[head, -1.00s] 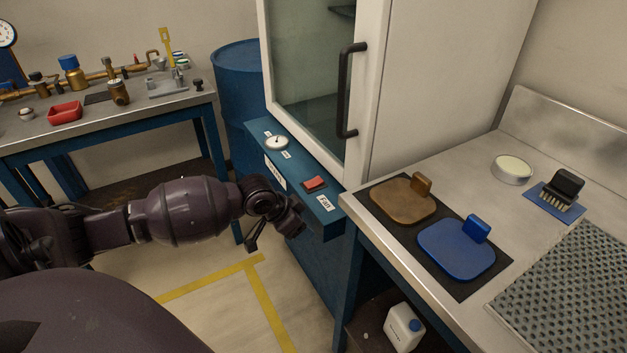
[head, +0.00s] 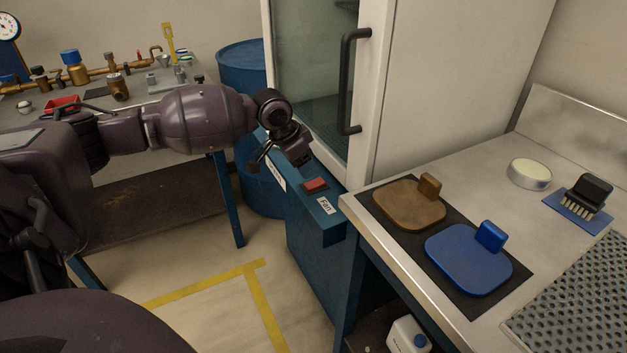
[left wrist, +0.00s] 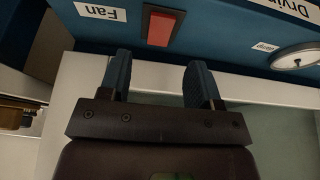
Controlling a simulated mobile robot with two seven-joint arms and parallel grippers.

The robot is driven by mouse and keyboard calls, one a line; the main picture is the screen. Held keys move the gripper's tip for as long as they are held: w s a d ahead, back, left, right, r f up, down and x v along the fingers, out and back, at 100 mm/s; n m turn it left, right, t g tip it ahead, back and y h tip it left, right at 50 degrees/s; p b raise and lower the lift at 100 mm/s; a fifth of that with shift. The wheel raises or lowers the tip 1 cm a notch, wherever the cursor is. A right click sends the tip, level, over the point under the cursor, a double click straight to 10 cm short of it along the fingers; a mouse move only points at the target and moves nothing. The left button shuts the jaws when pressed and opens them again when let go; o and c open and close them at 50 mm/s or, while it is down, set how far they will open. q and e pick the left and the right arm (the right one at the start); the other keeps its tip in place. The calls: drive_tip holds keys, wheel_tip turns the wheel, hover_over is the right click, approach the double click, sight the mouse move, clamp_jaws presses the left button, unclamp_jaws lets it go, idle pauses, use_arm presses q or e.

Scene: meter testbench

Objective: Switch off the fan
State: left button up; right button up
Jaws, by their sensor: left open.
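The red fan switch (head: 315,184) sits on the blue ledge in front of the cabinet, beside a white "Fan" label (head: 326,205). In the left wrist view the red switch (left wrist: 161,29) in its dark frame lies just beyond the fingertips, roughly midway between them, with the "Fan" label (left wrist: 100,11) to its left. My left gripper (head: 277,163) is open and empty, above the ledge and a little left of the switch in the head view. Its two fingers show apart in the left wrist view (left wrist: 160,82). I see no contact with the switch. My right gripper is not in view.
The cabinet (head: 446,80) with a glass door and dark handle (head: 350,82) rises behind the ledge. A white dial (left wrist: 296,56) is on the ledge. The right bench holds a brown paddle (head: 405,205), a blue paddle (head: 465,262) and a brush (head: 588,195). A blue barrel (head: 238,62) stands behind.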

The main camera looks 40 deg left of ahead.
sight(313, 183)
use_arm(q)
drive_tip(key=b+x, duration=0.1)
drive_tip(key=x, duration=0.4)
drive_tip(key=shift+s+a, duration=0.1)
drive_tip(key=shift+s, duration=0.05)
drive_tip(key=shift+w+f+b, duration=0.3)
drive_tip(key=shift+f+b, duration=0.05)
drive_tip(key=shift+f, duration=0.2)
drive_tip(key=shift+c, duration=0.4)
drive_tip(key=c, duration=0.8)
drive_tip(key=shift+w+d+r+g+y+p, duration=0.3)
drive_tip(key=shift+g+p, duration=0.1)
drive_tip(key=shift+g, duration=0.3)
drive_tip(key=shift+c, duration=0.2)
drive_tip(key=shift+f+g+y, duration=0.15)
drive_tip(key=shift+g+y, duration=0.15)
drive_tip(key=shift+g, duration=0.4)
drive_tip(key=shift+f, duration=0.1)
